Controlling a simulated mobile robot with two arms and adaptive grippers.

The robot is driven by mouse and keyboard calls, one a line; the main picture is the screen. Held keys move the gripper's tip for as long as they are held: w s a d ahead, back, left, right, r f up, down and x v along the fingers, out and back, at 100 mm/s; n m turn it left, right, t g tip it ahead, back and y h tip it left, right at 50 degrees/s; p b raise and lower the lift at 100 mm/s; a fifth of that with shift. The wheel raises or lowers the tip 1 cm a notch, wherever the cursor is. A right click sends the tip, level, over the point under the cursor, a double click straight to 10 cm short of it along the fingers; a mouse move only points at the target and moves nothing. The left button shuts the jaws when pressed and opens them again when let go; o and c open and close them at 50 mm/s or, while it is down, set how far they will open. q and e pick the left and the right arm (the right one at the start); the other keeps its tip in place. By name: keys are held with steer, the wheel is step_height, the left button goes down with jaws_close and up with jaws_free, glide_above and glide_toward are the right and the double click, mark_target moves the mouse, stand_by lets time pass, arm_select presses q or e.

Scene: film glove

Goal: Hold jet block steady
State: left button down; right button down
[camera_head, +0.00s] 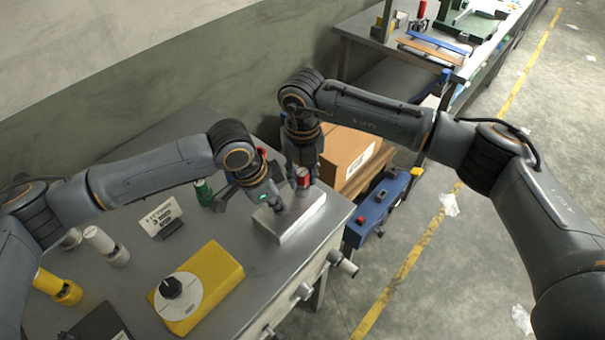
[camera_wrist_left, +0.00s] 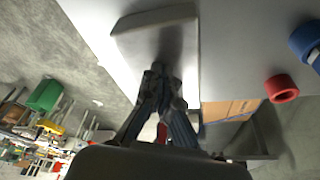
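The jet block, a pale grey metal block (camera_head: 303,222), lies near the right edge of the steel bench. It also shows at the top of the left wrist view (camera_wrist_left: 155,18). My left gripper (camera_head: 281,206) points down at the block's top from the left, and its tips look in contact or very near. In the left wrist view its fingers (camera_wrist_left: 158,72) are close together with nothing visible between them. My right gripper (camera_head: 304,184) is just above the block's far end, with a small red part (camera_head: 303,175) at its fingers. Whether it grips that part is unclear.
On the bench (camera_head: 245,310) stand a yellow box with a dial (camera_head: 213,281), a label stand (camera_head: 160,217), a white cylinder (camera_head: 105,243) and a yellow cylinder (camera_head: 57,286). A cardboard box (camera_head: 345,155) and a blue case (camera_head: 380,205) are beyond the bench's right edge.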

mark_target(303, 172)
arm_select(q)
steer(key=shift+s+a+f, duration=0.15)
steer(key=shift+s+f, duration=0.05)
steer(key=shift+f, duration=0.2)
arm_select(e)
steer(key=shift+r, duration=4.25)
arm_select(q)
steer(key=shift+w+r, duration=0.2)
steer(key=shift+r, duration=0.75)
arm_select(e)
steer(key=shift+w+f, duration=0.1)
steer(key=shift+w, duration=0.05)
arm_select(q)
steer(key=shift+r, duration=1.8)
